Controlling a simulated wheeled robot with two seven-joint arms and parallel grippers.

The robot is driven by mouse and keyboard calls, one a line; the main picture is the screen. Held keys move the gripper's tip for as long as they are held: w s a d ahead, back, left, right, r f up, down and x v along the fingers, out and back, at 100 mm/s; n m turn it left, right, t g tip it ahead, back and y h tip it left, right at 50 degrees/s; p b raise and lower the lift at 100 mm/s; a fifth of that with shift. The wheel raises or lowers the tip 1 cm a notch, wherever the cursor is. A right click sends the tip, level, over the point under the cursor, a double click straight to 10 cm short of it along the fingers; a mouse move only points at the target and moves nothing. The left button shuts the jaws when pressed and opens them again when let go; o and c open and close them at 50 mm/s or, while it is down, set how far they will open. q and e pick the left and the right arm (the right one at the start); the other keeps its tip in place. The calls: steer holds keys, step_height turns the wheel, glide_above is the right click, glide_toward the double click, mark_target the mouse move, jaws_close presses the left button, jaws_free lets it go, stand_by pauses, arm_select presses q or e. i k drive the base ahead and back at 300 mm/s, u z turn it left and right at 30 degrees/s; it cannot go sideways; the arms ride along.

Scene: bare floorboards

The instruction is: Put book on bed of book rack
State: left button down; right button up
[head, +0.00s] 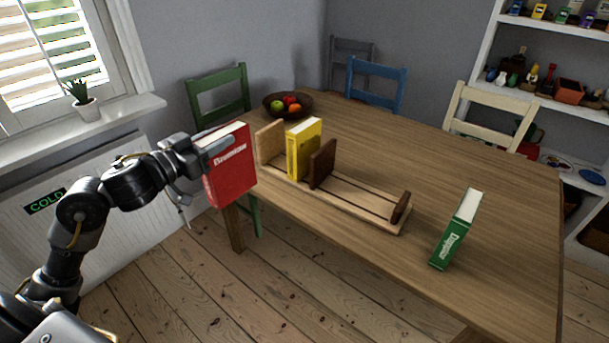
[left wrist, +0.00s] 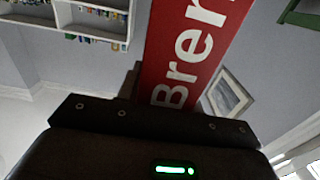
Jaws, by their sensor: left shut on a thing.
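A red book (head: 231,172) with white lettering is held upright by my left gripper (head: 210,146) off the left edge of the table. The gripper is shut on its upper left part. The red book also fills the upper middle of the left wrist view (left wrist: 188,50). The wooden book rack (head: 345,203) stands on the table to the right of the red book. A yellow book (head: 304,150) stands upright in the rack between its left end board and a dark brown divider (head: 322,164). The rack bed to the right of the divider is empty. My right gripper is not in view.
A green book (head: 457,229) stands on the table (head: 500,190) to the right of the rack. A fruit bowl (head: 287,106) is at the back left. Chairs stand around the table, a green one (head: 217,93) behind the red book. A windowsill with a plant (head: 82,99) is at left.

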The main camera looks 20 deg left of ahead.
mark_target(284, 162)
steer(key=i, duration=0.95)
